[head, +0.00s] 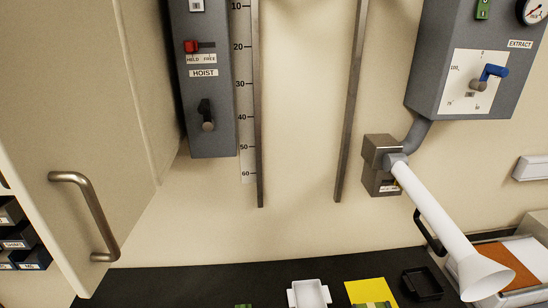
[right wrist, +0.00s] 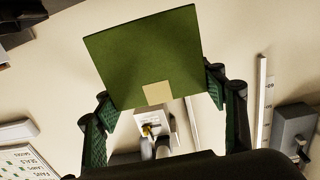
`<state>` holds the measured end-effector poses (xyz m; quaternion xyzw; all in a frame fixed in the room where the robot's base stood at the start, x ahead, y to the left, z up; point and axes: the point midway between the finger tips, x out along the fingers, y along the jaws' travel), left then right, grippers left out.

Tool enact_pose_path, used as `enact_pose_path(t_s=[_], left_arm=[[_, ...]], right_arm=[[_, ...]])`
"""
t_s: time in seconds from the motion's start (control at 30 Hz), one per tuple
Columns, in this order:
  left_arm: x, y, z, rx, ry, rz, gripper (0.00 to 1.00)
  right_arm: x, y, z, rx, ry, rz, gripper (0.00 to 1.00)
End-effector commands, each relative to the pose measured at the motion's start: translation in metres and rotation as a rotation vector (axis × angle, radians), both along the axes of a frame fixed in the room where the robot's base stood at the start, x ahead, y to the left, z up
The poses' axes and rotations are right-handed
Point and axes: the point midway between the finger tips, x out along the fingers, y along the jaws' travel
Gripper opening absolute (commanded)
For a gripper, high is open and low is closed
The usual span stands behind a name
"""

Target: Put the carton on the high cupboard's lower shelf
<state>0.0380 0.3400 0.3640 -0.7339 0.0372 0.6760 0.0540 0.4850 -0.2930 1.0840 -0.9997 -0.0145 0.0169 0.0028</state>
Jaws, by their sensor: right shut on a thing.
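The carton (right wrist: 145,55) is a green box with a tan patch at its lower edge, filling the upper middle of the right wrist view. My right gripper (right wrist: 160,98) is shut on it, with a dark green finger pad on each side. Neither the carton in my grip nor the right gripper can be made out in the head view. A beige cupboard door (head: 75,130) with a metal bar handle (head: 88,215) stands at the left of the head view; I cannot tell whether it is the high cupboard. No cupboard shelf can be made out. My left gripper is not in view.
A grey hoist box (head: 205,110) and an extract box (head: 475,60) are on the wall. A white funnel-ended pipe (head: 440,215) slants down at right. The dark counter (head: 190,285) holds a white tray (head: 309,294), a yellow sheet (head: 370,290) and a black tray (head: 422,284).

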Motion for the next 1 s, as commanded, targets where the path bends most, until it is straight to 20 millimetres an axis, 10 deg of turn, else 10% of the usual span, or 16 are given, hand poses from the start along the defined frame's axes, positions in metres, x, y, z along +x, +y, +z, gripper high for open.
enact_pose_path(t_s=[0.4,1.0], left_arm=[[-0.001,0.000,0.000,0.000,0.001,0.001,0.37],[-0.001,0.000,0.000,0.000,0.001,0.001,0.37]], right_arm=[[-0.011,0.077,0.011,-0.002,-0.030,-0.028,0.33],[-0.057,0.081,-0.043,-0.007,-0.035,-0.029,0.33]])
